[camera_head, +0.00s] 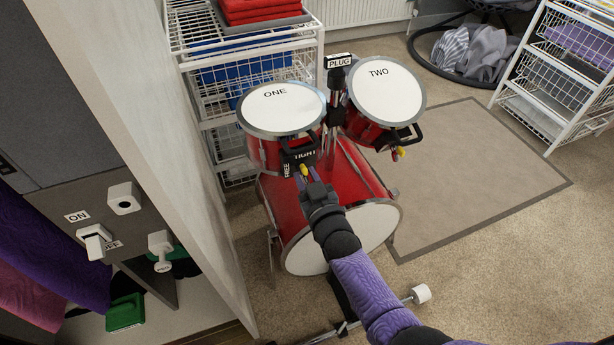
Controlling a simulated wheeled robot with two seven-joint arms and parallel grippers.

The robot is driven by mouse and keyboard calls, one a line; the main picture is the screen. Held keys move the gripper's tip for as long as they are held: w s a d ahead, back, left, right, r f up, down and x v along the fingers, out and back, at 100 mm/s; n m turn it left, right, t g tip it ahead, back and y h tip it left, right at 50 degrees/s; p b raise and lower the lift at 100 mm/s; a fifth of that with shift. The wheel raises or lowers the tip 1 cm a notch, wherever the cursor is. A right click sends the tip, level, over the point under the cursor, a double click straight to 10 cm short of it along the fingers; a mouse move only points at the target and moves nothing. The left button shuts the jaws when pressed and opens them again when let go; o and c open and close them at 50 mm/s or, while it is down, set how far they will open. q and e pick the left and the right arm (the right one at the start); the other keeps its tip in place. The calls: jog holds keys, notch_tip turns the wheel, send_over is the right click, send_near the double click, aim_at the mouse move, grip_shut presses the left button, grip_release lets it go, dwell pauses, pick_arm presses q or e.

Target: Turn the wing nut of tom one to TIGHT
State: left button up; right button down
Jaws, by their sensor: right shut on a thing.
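Tom one (282,107) is a red drum with a white head marked ONE, mounted over the bass drum at the left. A black bracket (300,151) on its front carries the labels FREE and TIGHT. A small yellow wing nut (304,170) shows just below the bracket. My right gripper (308,179) is at the wing nut and shut on it; its fingertips are small and partly hidden, so the nut's exact angle cannot be told. Tom two (385,91) stands to the right with its own yellow wing nut (399,153). My left gripper is not in view.
The red bass drum (345,236) stands below my right arm, with a white-headed pedal beater (420,294) in front. A wall panel with switches (124,199) is at the left. White wire baskets (245,60) stand behind; open carpet lies right.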

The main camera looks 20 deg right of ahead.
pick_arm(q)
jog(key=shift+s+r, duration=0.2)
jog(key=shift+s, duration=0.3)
pick_arm(e)
jog(key=shift+f+m, duration=0.1)
jog(key=shift+m, duration=0.3)
jog(key=c, duration=0.6)
grip_release()
jog(key=shift+c, duration=0.2)
jog(key=shift+s+p, duration=0.3)
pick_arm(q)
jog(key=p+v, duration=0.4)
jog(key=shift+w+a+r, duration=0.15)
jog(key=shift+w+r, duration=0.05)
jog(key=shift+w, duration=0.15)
pick_arm(e)
jog(key=s, duration=0.9)
jog(key=shift+s+d, duration=0.2)
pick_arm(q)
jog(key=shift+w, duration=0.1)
